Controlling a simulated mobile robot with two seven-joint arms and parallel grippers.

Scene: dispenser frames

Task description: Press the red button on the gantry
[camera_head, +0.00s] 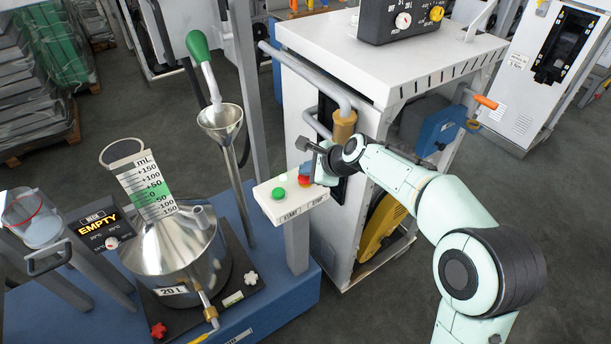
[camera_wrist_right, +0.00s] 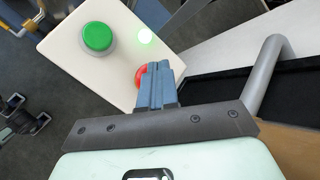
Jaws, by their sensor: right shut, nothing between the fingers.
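The red button (camera_head: 304,181) is on top of a white control box (camera_head: 285,208) fixed to the grey gantry post (camera_head: 297,246). In the right wrist view the red button (camera_wrist_right: 140,75) shows only as a sliver behind my fingers. My right gripper (camera_head: 316,174) is shut and empty, with its blue-grey fingertips (camera_wrist_right: 160,75) right at the red button. I cannot tell whether they touch it. A green button (camera_head: 278,193) sits left of the red one, clear of my fingers. My left gripper is out of view.
A white cabinet (camera_head: 415,60) with a grey pipe handle (camera_wrist_right: 263,75) stands close beside my right gripper. A steel vessel (camera_head: 175,245) and a funnel (camera_head: 220,122) stand left of the control box. A small green light (camera_wrist_right: 145,35) glows on the box.

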